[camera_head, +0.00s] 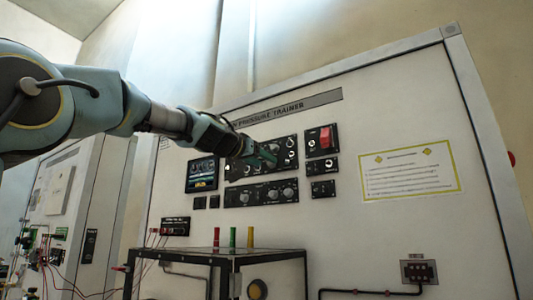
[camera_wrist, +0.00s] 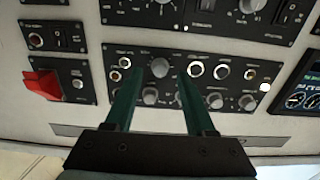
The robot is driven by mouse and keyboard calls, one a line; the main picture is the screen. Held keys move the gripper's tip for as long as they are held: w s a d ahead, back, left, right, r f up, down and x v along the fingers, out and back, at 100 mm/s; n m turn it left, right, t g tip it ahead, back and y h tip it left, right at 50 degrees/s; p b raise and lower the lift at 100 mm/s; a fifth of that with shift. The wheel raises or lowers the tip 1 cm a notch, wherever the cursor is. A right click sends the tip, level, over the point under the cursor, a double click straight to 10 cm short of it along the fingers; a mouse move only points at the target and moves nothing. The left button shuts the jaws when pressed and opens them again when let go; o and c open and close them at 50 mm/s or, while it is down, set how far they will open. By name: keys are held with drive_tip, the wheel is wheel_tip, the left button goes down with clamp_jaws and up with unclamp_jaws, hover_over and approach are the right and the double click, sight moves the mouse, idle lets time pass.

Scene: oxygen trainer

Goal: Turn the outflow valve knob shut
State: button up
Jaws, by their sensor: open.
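My gripper (camera_head: 264,156) is in front of the upper control panel of the pressure trainer in the head view, hiding part of it. In the wrist view my gripper (camera_wrist: 157,78) is open, its two dark green fingers apart. A grey knob (camera_wrist: 160,68) shows between the fingertips, with another grey knob (camera_wrist: 150,96) between the fingers closer to the palm. I cannot tell whether either finger touches a knob. The panel labels are too small to read, so I cannot tell which knob is the outflow valve.
A red switch (camera_head: 325,137) is right of the upper panel, and it shows at left in the wrist view (camera_wrist: 42,86). A screen (camera_head: 202,174) is at left. The lower panel (camera_head: 262,193) carries more knobs. A black-framed stand (camera_head: 215,254) is below.

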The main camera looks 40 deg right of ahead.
sight(271, 164)
drive_tip(key=shift+p+x, duration=0.5)
drive_tip(key=shift+x, duration=0.65)
drive_tip(key=shift+c, duration=0.2)
clamp_jaws()
